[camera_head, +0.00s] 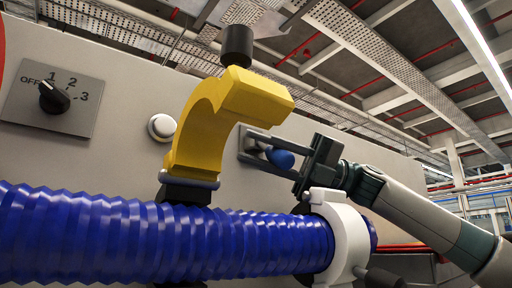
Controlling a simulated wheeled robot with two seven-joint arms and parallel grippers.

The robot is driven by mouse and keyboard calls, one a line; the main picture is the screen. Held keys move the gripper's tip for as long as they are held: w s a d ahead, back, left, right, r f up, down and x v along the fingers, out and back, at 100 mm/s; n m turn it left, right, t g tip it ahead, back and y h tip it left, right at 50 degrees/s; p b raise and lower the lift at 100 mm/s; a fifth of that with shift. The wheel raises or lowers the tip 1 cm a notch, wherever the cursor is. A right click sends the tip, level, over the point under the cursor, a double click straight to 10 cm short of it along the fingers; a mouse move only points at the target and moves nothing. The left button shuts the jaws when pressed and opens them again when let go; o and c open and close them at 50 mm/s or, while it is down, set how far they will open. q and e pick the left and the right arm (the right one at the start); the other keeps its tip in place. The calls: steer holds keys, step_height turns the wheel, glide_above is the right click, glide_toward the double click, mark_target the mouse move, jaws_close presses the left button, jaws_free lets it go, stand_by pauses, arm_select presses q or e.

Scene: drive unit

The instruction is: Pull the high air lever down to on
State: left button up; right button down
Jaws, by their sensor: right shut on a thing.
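The air lever, with a blue rounded knob (282,158), sits on a small grey plate on the machine's panel, right of the yellow curved part. Its shaft and pivot are mostly hidden by the gripper and the yellow part. My right gripper (258,149) reaches in from the right with its two fingers above and below the lever, shut on it. I cannot tell the lever's exact angle. My left gripper is not in view.
A thick yellow curved part (205,130) with a dark cylinder on top stands just left of the gripper. A blue corrugated hose (150,240) with a white clamp (343,235) runs below. A rotary dial (54,97) and a white round button (162,127) are on the panel.

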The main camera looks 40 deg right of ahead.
steer(key=shift+a+f, duration=0.1)
steer(key=shift+f, duration=0.1)
steer(key=c, duration=1.4)
jaws_free()
steer(key=shift+c, duration=0.2)
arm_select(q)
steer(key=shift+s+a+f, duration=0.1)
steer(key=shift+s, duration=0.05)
arm_select(e)
steer(key=shift+s+d+f+b, duration=0.15)
steer(key=shift+d+f+b, duration=0.15)
steer(key=shift+d+b, duration=0.4)
arm_select(q)
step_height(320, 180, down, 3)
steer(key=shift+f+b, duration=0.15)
steer(key=shift+b, duration=0.85)
arm_select(e)
steer(key=r+v, duration=0.2)
steer(key=v, duration=0.9)
steer(key=shift+s+d+r, duration=0.2)
steer(key=shift+d+r, duration=0.2)
steer(key=shift+d, duration=0.15)
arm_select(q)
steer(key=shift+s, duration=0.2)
